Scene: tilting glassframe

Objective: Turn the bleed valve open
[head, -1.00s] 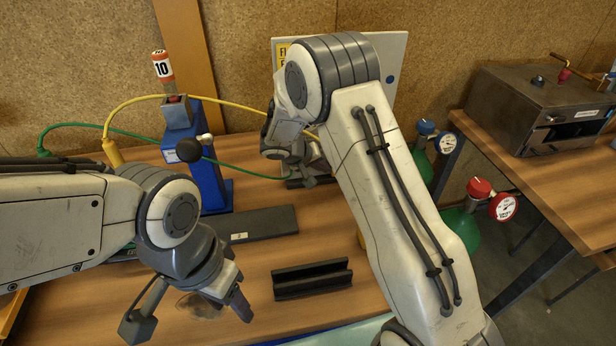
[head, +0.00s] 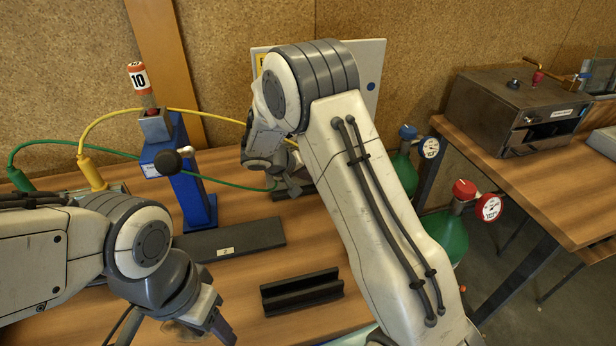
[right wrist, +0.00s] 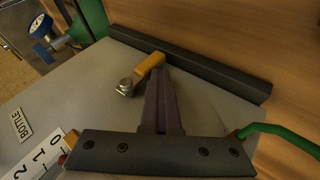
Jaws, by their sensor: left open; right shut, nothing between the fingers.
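In the right wrist view, a yellow lever (right wrist: 150,66) with a metal bolt (right wrist: 125,86) sits on a grey panel (right wrist: 210,108); it looks like the bleed valve. My right gripper (right wrist: 160,74) is shut and empty, its fingertips beside the yellow lever; I cannot tell whether they touch. In the head view the right gripper (head: 292,186) is low in front of the pale panel (head: 372,62), and my right arm hides much of it and the valve. My left gripper (head: 212,326) is open and empty above the table near the lower edge, partly cut off.
A blue stand (head: 185,180) with an orange-and-white "10" cylinder (head: 138,78) stands left. Yellow (head: 100,117) and green (head: 110,149) hoses cross behind. A dark grooved block (head: 302,292) lies on the table (head: 265,265). Green bottles with gauges (head: 488,208) stand right.

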